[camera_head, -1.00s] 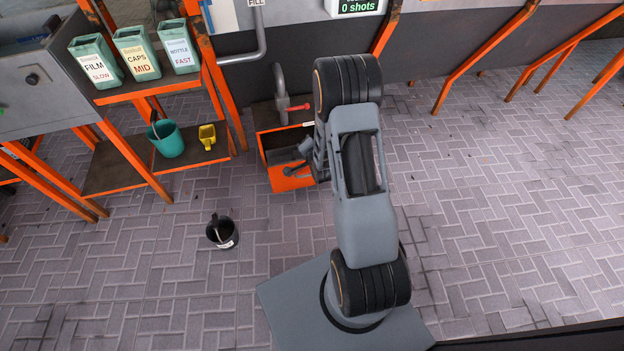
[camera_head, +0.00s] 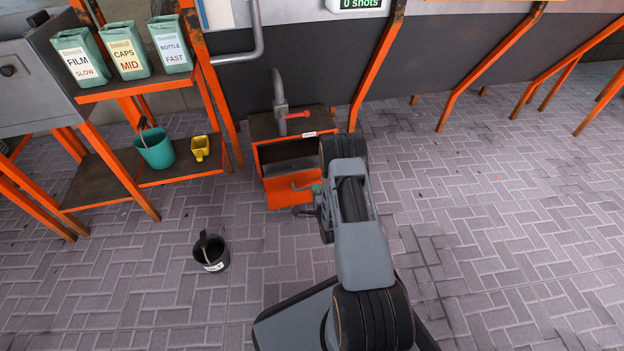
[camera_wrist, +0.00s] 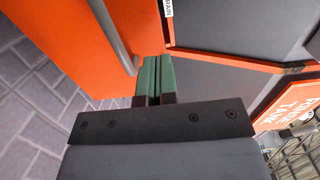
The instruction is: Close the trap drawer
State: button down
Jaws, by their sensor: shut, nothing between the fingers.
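The trap drawer (camera_head: 283,194) has an orange front low on the floor unit under the drain pipe. It stands pulled out, with a dark opening showing behind the front. A grey bar handle runs along the front and shows large in the wrist view (camera_wrist: 112,38), beside the orange panel (camera_wrist: 65,40). My gripper (camera_head: 316,188) is at the right part of the drawer front in the head view. In the wrist view its green fingers (camera_wrist: 157,62) are together and empty, just right of the handle and close to the panel's edge. Whether they touch it is unclear.
The floor unit (camera_head: 262,128) carries a pipe with a red lever (camera_head: 298,115). A black bucket (camera_head: 212,262) stands on the floor to the left. An orange rack with a teal bucket (camera_head: 156,150) and yellow scoop (camera_head: 200,146) is further left. Floor at right is clear.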

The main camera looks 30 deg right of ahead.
aim_at(310, 171)
jog(key=w+b, duration=0.1)
jog(key=w, duration=0.1)
jog(key=w+d, duration=0.1)
jog(key=w, duration=0.1)
jog(key=w+b, duration=0.1)
jog(key=w, duration=0.2)
jog(key=shift+d+b, duration=0.25)
jog(key=shift+b, duration=0.05)
jog(key=shift+w, duration=0.15)
